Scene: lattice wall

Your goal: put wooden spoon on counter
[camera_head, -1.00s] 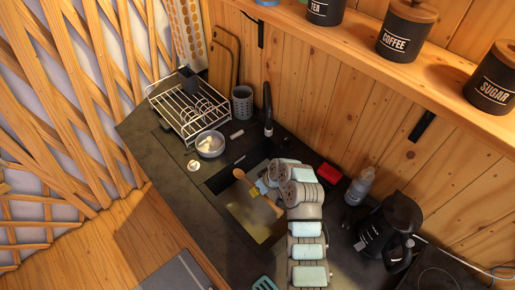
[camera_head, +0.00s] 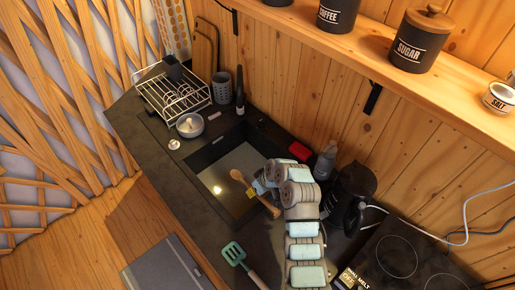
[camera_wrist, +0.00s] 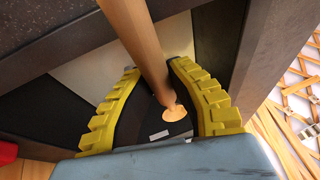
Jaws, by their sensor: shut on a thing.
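The wooden spoon (camera_head: 237,175) is held above the near right part of the sink in the head view, its bowl to the upper left and its handle running down right. My gripper (camera_head: 258,187) is shut around the handle. In the wrist view, the spoon's handle (camera_wrist: 148,45) passes between the yellow fingers of my gripper (camera_wrist: 153,75). The dark counter (camera_head: 190,180) surrounds the sink. My arm hides part of the counter to the right of the sink.
The sink (camera_head: 222,172) lies below the spoon. A teal slotted spatula (camera_head: 233,254) lies on the front counter. A black kettle (camera_head: 348,195), a soap bottle (camera_head: 325,162) and a red item (camera_head: 300,151) stand to the right. The dish rack (camera_head: 172,100) is at the far left.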

